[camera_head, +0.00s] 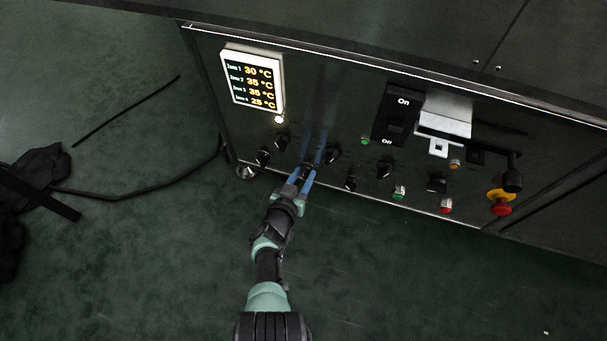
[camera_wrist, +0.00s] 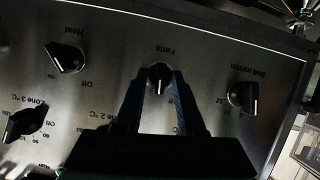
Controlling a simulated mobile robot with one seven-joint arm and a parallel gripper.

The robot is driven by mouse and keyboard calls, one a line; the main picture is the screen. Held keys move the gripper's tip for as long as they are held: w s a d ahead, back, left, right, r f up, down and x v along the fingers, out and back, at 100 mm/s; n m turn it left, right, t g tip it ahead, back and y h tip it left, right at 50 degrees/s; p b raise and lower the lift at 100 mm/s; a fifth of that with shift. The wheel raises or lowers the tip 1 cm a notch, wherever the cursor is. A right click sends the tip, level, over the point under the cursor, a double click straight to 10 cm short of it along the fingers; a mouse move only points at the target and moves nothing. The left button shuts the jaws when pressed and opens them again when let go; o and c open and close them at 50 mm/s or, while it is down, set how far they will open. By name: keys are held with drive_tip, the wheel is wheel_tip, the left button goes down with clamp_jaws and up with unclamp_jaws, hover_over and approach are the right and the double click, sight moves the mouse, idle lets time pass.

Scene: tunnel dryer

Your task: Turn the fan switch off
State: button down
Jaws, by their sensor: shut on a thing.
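The fan switch is a small black rotary knob (camera_wrist: 159,76) under the upside-down label "Fans" in the wrist view. My gripper (camera_wrist: 158,82) is shut on it, with one blue finger on each side. The knob's pale pointer mark points roughly down in the picture. The lettering just below the knob is partly hidden by the fingers. In the head view my gripper (camera_head: 306,171) is at the lower part of the dark control panel (camera_head: 322,110), and the fan knob is mostly hidden between the fingers.
In the wrist view a Heat knob (camera_wrist: 66,57) is to the left and a belt speed knob (camera_wrist: 243,96) to the right. The head view shows a temperature display (camera_head: 253,78), a red emergency stop (camera_head: 501,208) and a cable (camera_head: 150,190) on the open floor.

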drive_tip(key=shift+w+a+n+h+b, duration=0.1)
drive_tip(key=shift+w+n+h+b, duration=0.1)
drive_tip(key=shift+n+h+b, duration=1)
drive_tip(key=shift+n+b, duration=0.55)
drive_tip(key=shift+n, duration=0.25)
drive_tip(key=shift+w+n+h, duration=0.1)
drive_tip(key=shift+n+h, duration=0.2)
drive_tip(key=shift+h, duration=0.1)
drive_tip(key=c, duration=0.9)
unclamp_jaws()
drive_tip(key=shift+o, duration=0.2)
drive_tip(key=p+v, duration=0.7)
drive_tip(key=v, duration=0.6)
